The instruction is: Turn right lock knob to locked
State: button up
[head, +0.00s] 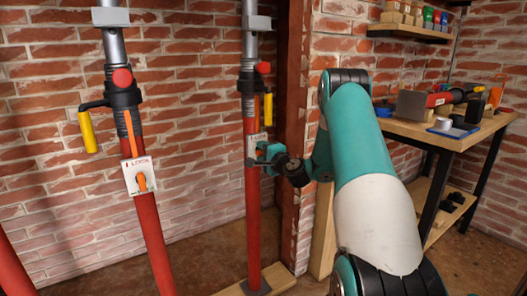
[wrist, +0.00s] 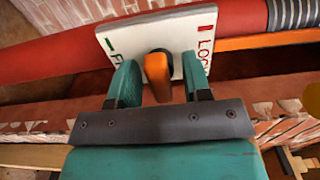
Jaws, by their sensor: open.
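The right lock knob (wrist: 157,75) is orange with a dark end and stands on a white plate (wrist: 180,33) on the right red post (head: 252,205). In the wrist view the plate has a green mark and partly hidden lettering at left, and red "LOCK" lettering at right. My gripper (wrist: 159,68) is open, with one teal finger on each side of the knob. Gaps show between the fingers and the knob. In the head view my gripper (head: 268,153) is at the plate and hides the knob.
A left red post (head: 153,235) carries a similar plate with an orange knob (head: 142,182) and a yellow handle (head: 88,132). Another yellow handle (head: 268,109) sits above the right plate. A brick wall is behind. A workbench (head: 430,131) with tools stands at right.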

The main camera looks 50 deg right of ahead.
jog(key=c, duration=0.8)
jog(key=shift+o, duration=0.2)
jog(key=shift+f+b, duration=0.1)
jog(key=shift+b, duration=0.2)
jog(key=n+b, duration=0.4)
jog(key=b, duration=0.1)
jog(key=shift+f, duration=0.2)
jog(key=n+b, duration=0.5)
jog(key=b, duration=0.1)
jog(key=shift+n, duration=0.4)
jog(key=n+b, duration=0.4)
jog(key=b, duration=0.2)
jog(key=n+b, duration=0.4)
jog(key=shift+r, duration=0.15)
